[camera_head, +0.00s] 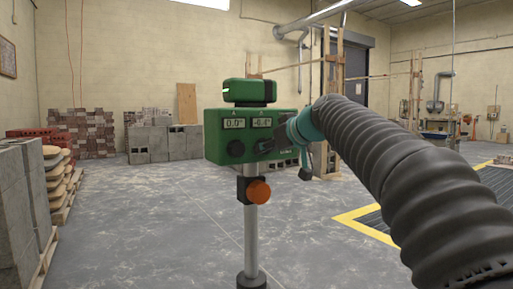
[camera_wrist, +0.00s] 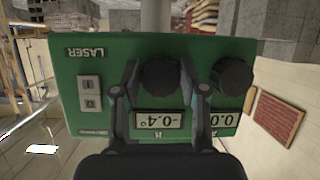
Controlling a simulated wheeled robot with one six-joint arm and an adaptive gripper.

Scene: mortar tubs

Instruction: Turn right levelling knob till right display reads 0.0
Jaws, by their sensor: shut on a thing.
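The green laser level box (camera_head: 215,150) sits on a grey post. Its left display (camera_head: 234,123) reads 0.0 and its right display (camera_head: 262,123) reads -0.4. In the wrist view the box is upside down, and the right display (camera_wrist: 159,119) reads -0.4°. The black right levelling knob (camera_wrist: 159,80) is between the fingers of my gripper (camera_wrist: 159,70), which is shut on it. In the head view my gripper (camera_head: 272,143) covers that knob. The left knob (camera_head: 236,148) is free; it also shows in the wrist view (camera_wrist: 232,76).
An orange clamp knob (camera_head: 258,192) is on the post (camera_head: 251,235) below the box. Grey blocks (camera_head: 22,205) and stacked bags (camera_head: 55,175) stand at the left. A yellow-edged floor grate (camera_head: 375,220) lies at the right. The floor around the post is clear.

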